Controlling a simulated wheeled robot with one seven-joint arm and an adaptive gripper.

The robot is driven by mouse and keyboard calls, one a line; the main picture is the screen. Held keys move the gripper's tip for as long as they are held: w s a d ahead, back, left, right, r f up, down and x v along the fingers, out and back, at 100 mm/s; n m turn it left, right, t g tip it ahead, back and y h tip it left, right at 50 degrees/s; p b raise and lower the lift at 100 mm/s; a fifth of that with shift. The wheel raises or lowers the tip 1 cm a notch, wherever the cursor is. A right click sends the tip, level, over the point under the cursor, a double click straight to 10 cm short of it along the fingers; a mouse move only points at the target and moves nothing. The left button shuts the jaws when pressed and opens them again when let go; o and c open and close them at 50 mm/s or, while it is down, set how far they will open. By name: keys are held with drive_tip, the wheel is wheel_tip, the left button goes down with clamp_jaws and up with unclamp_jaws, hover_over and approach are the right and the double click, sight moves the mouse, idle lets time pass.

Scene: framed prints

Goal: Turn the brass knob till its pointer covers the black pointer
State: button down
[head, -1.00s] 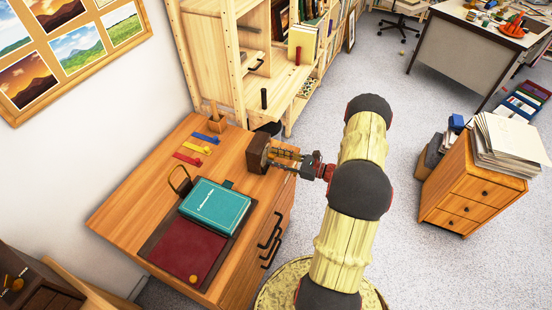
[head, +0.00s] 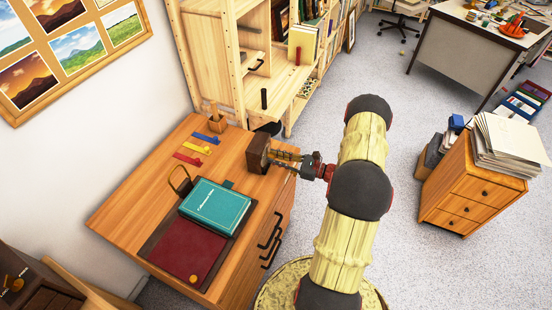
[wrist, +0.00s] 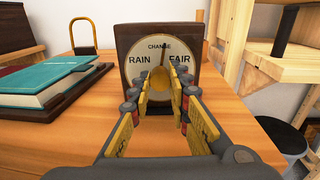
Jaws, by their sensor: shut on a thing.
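A dark wooden barometer (wrist: 208,72) stands on the desk, with a cream dial (wrist: 137,75) lettered RAIN, CHANGE and FAIR. It also shows in the head view (head: 257,152). The black pointer (wrist: 163,54) points up, a little right of vertical, near CHANGE. The brass knob (wrist: 159,79) is at the dial's centre, low between my fingers. My gripper (wrist: 161,90) is shut on the brass knob, one finger on each side. In the head view my gripper (head: 284,157) reaches the barometer from the right. I cannot make out the knob's brass pointer separately.
A teal book (head: 215,206) lies on a dark red folder (head: 185,252) left of the barometer. Red, yellow and blue strips (head: 187,158) lie behind on the desk (head: 130,205). A wooden shelf (head: 225,75) stands beyond the desk.

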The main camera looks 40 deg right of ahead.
drive_tip(key=c, duration=1.7)
unclamp_jaws()
drive_tip(key=shift+o, duration=0.2)
drive_tip(key=v, duration=1.2)
drive_tip(key=shift+f, duration=0.15)
